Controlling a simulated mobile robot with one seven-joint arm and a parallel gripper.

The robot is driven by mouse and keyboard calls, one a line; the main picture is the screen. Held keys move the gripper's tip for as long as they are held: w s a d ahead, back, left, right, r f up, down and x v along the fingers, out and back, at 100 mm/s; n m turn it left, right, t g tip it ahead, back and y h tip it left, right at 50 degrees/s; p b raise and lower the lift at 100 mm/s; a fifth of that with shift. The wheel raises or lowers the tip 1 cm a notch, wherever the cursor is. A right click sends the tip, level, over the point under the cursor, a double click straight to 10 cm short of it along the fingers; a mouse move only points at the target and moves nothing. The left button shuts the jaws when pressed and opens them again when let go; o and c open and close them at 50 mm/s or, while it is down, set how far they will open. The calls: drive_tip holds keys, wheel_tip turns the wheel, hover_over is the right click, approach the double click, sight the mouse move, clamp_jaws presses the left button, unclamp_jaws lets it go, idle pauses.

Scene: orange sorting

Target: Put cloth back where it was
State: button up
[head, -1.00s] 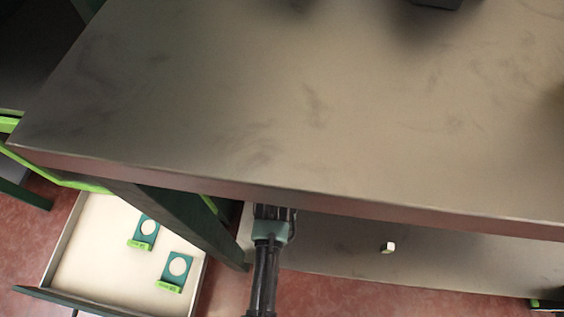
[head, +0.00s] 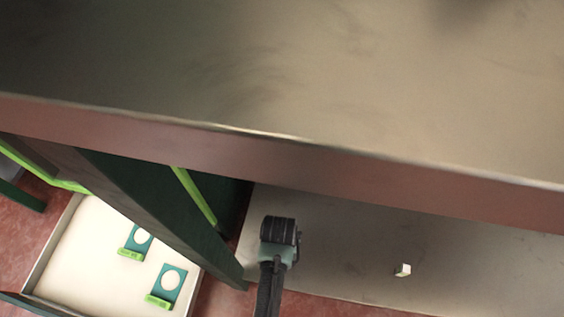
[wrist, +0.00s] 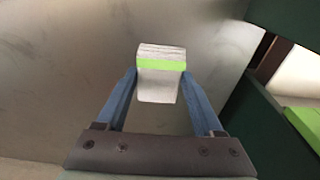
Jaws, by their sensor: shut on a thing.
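My gripper (head: 279,230) is below the tabletop's front edge, over the left end of the lower shelf (head: 350,240). In the wrist view my gripper (wrist: 159,82) has its blue fingers on either side of a pale grey-white, block-like piece with a bright green band, which appears to be the folded cloth (wrist: 158,85). My gripper is shut on it. The shelf surface shows behind it; I cannot tell how high above the shelf it is. In the head view the held piece is hidden by the gripper.
A small white object (head: 402,270) lies on the shelf to the right. A dark green table leg (head: 165,205) stands close to the left.

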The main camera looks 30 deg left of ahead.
drive_tip(key=shift+f, duration=0.1)
drive_tip(key=o, duration=1.3)
wheel_tip(320, 180, up, 12)
drive_tip(key=s+p, duration=0.1)
drive_tip(key=p, duration=0.6)
drive_tip(key=shift+s+d+p, duration=0.15)
drive_tip(key=shift+d+p, duration=0.05)
drive_tip(key=shift+p, duration=0.2)
drive_tip(key=shift+s, duration=0.1)
